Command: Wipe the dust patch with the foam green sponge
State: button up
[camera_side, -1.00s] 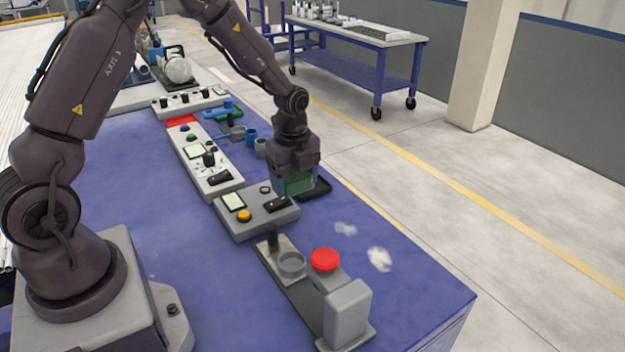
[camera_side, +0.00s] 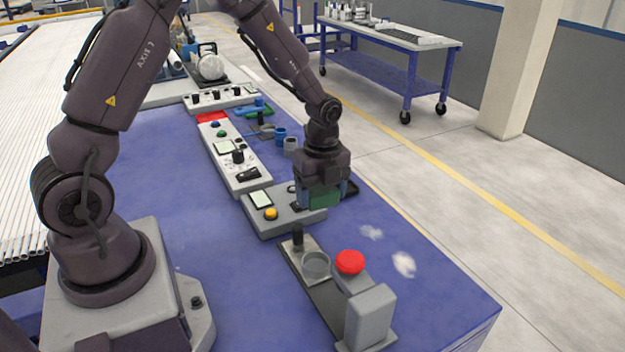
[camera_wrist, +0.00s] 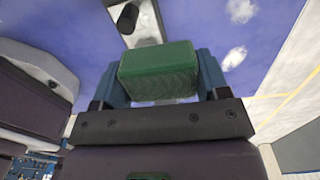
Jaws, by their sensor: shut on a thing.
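The green sponge (camera_side: 324,197) is a block held between the fingers of my gripper (camera_side: 322,192), which is shut on it. In the side view it hangs above the right end of the grey panel with the yellow button. The sponge fills the middle of the wrist view (camera_wrist: 158,70), with a blue finger on each side. The dust patch shows as two whitish smudges on the blue table, a larger one (camera_side: 404,264) and a smaller one (camera_side: 371,232), to the right of and nearer than the sponge. Both smudges also show in the wrist view (camera_wrist: 234,57). The sponge is apart from them.
A fixture with a red button (camera_side: 350,262), a grey ring and a grey block (camera_side: 370,315) stands left of the dust. The grey panel (camera_side: 285,218) lies below my gripper. The table's right edge runs close to the dust.

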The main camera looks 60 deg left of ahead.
jog(key=m, duration=0.1)
send_over(416, 277)
jog(key=s+a, duration=0.2)
jog(key=s, duration=0.1)
notch_tip(416, 277, down, 5)
jog(key=shift+d+r, duration=0.1)
jog(key=shift+n, duration=0.9)
jog(key=shift+w+d+f, duration=0.3)
jog(key=shift+w+f, duration=0.2)
jog(key=shift+f, duration=0.4)
jog(key=shift+w+d+f, duration=0.3)
jog(key=shift+w+f, duration=0.25)
jog(key=shift+f, duration=0.4)
jog(key=shift+w+d+f, duration=0.3)
jog(key=shift+w+f, duration=0.2)
jog(key=shift+f, duration=0.4)
jog(key=shift+a+f, duration=0.35)
jog(key=shift+f, duration=0.4)
jog(key=shift+c, duration=0.3)
jog(key=shift+a, duration=3.45)
jog(key=shift+d, duration=3.75)
notch_tip(416, 277, up, 8)
